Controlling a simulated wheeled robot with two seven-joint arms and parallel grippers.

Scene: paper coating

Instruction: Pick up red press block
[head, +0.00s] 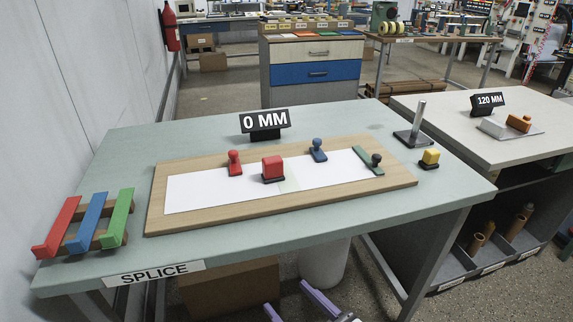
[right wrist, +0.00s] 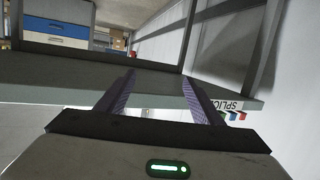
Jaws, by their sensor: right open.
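The red press block (head: 272,168) is a red block on a dark base. It stands on the white paper strip (head: 205,190) near the middle of the wooden board (head: 160,220). My right gripper (head: 285,295) shows at the bottom of the head view, in front of the table and well apart from the block. Its two purple fingers are spread and empty. They also show in the right wrist view (right wrist: 157,76), pointing towards the table edge. The press block cannot be made out in the right wrist view. My left gripper is not in view.
A red-knobbed tool (head: 234,162) stands just left of the block, and a blue-knobbed one (head: 318,150) to its right. A yellow block (head: 429,158) and metal post (head: 417,125) stand further right. Red, blue and green strips (head: 90,222) lie left. The table's front (head: 300,245) is clear.

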